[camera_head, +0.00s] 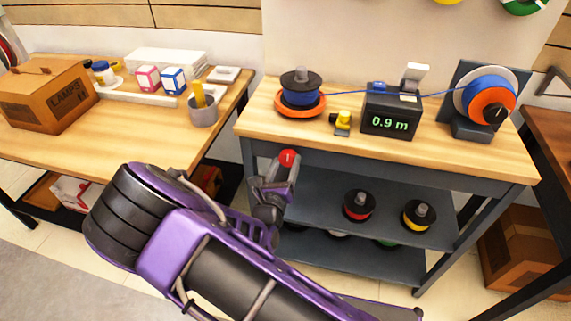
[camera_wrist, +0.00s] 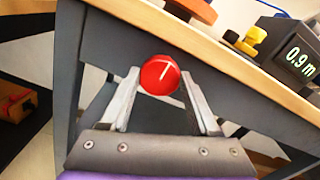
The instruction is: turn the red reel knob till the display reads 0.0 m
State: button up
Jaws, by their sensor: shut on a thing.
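The red knob (camera_head: 288,158) sits on the front of the bench below its wooden top; a white line marks its face. In the wrist view the knob (camera_wrist: 160,74) is between the two pale fingers of my gripper (camera_wrist: 160,80), which is shut on it. The white mark leans slightly right of upright there. My gripper (camera_head: 284,168) also shows in the head view. The dark meter box (camera_head: 392,115) has a green display reading 0.9 m, and the wrist view shows the same display (camera_wrist: 300,60). A blue line runs from the left spool (camera_head: 300,97) through the meter to the orange and blue reel (camera_head: 488,98).
A yellow and black part (camera_head: 343,121) stands on the bench left of the meter. Spools with red (camera_head: 358,206) and yellow (camera_head: 417,214) rims lie on the shelf below. The left table (camera_head: 120,120) holds a cardboard box (camera_head: 47,95) and a grey cup (camera_head: 202,110).

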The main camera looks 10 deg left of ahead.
jog(key=m+p, duration=0.1)
jog(key=m, duration=0.2)
jog(key=shift+d, duration=0.1)
jog(key=m, duration=0.3)
jog(key=m+b, duration=0.1)
jog(key=m, duration=0.5)
jog(key=shift+d+f, duration=0.1)
jog(key=m, duration=0.6)
jog(key=shift+m+b, duration=0.35)
jog(key=shift+m, duration=0.05)
jog(key=m, duration=0.6)
jog(key=shift+f+m, duration=0.15)
jog(key=shift+m, duration=0.15)
jog(key=o, duration=1.4)
jog(key=shift+c, duration=0.2)
